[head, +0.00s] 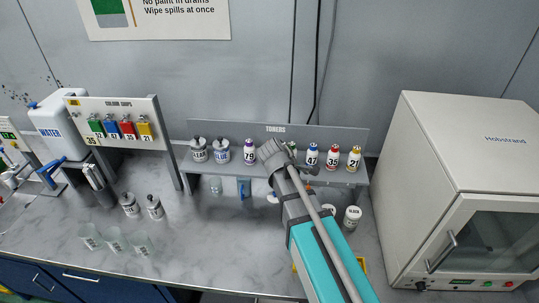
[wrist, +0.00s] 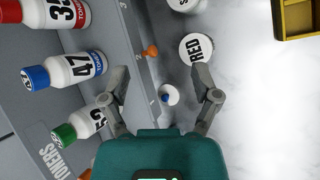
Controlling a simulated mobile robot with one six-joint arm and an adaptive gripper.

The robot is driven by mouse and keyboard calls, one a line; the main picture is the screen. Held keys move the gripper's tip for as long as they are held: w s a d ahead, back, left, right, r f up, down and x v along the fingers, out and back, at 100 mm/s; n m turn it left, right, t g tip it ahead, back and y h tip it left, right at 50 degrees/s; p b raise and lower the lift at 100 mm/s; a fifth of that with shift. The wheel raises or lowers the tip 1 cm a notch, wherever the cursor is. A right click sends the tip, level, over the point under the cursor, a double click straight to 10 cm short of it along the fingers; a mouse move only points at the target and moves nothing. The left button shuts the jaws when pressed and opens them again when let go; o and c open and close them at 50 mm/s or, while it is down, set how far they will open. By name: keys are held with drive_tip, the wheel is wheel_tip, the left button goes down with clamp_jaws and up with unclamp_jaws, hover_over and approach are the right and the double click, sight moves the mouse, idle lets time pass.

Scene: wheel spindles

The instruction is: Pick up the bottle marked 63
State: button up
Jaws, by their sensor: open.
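A white bottle with a green cap (wrist: 64,132) stands in the toner row in the wrist view, partly covered by my left finger. Its number is only partly readable, so I cannot confirm that it is 63. In the head view my gripper and arm hide most of this spot. My gripper (wrist: 160,80) is open, with nothing between its fingers. Its left finger overlaps the green-capped bottle's label in the picture; I cannot tell whether they touch. In the head view my gripper (head: 276,156) is at the toner shelf, between bottles 79 (head: 249,152) and 47 (head: 313,155).
Blue-capped bottle 47 (wrist: 65,70) and red-capped bottle 35 (wrist: 55,13) stand beside it on the toner shelf (head: 208,173). A RED jar (wrist: 196,48), an orange knob (wrist: 151,50) and a yellow tray (wrist: 297,20) are nearby. A white oven (head: 460,190) stands right.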

drive_tip(key=w+a+r+n+t+h, duration=0.1)
drive_tip(key=w+a+r+n+t, duration=0.1)
drive_tip(key=a+n, duration=0.4)
drive_tip(key=w+a+r+n+t+h, duration=0.2)
drive_tip(key=a+r+n, duration=0.4)
drive_tip(key=a, duration=0.9)
drive_tip(key=shift+w+r+n+t+h, duration=0.15)
drive_tip(key=shift+w+n+t+h, duration=0.3)
drive_tip(key=shift+t, duration=0.75)
drive_tip(key=shift+w+d, duration=0.15)
drive_tip(key=b+x, duration=0.3)
drive_tip(key=x, duration=0.5)
drive_tip(key=shift+w+f, duration=0.2)
drive_tip(key=shift+w+b+x, duration=0.25)
drive_tip(key=shift+b+x, duration=0.6)
drive_tip(key=shift+x, duration=1.8)
drive_tip(key=shift+r, duration=0.2)
